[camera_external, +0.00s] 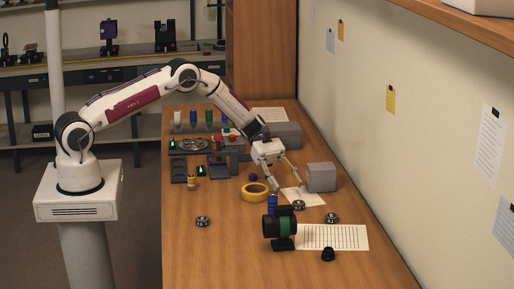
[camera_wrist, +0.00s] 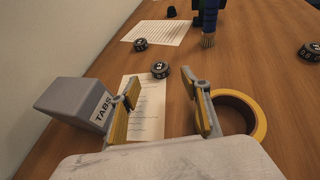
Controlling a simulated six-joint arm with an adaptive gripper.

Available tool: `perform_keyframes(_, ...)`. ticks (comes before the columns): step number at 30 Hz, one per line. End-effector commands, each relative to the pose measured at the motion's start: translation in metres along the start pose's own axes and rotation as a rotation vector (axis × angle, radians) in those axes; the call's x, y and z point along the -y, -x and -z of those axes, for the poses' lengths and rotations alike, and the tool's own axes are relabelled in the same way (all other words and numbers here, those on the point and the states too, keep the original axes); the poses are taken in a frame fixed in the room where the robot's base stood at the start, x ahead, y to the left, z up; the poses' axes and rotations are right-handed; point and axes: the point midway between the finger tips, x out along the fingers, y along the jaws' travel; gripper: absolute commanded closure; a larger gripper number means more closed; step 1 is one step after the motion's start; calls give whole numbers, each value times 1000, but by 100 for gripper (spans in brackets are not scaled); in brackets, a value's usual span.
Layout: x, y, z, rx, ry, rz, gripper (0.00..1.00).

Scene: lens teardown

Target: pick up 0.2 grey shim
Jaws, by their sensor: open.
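Three small dark round pieces with pale markings lie apart on the wooden table; I cannot read which is the 0.2 grey shim. One piece (camera_external: 298,205) is closest to my gripper, and in the wrist view this piece (camera_wrist: 160,69) sits just beyond the fingertips, between them. A second piece (camera_external: 331,218) lies nearer the wall; it also shows in the wrist view (camera_wrist: 141,44). The third piece (camera_external: 202,221) is at the table's left, at the wrist view's right edge (camera_wrist: 310,50). My gripper (camera_external: 287,184) is open and empty above the table, fingers wide apart (camera_wrist: 160,86).
A grey box marked TABS (camera_wrist: 85,103) stands beside one finger, and a yellow tape roll (camera_wrist: 259,122) beside the other. A white paper (camera_wrist: 150,115) lies below. A dark cylinder with a green band (camera_external: 288,227) and a blue-handled brush (camera_wrist: 209,25) stand close to the pieces.

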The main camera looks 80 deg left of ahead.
Motion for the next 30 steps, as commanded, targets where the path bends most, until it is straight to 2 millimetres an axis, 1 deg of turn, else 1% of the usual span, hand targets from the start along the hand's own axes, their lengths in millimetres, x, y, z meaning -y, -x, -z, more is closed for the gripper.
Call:
perform_keyframes(9, 0, -1, 0, 0, 0, 0, 53)
perform_keyframes(21, 0, -25, 0, 0, 0, 0, 53)
perform_keyframes(30, 0, -26, 0, 0, 0, -1, 53)
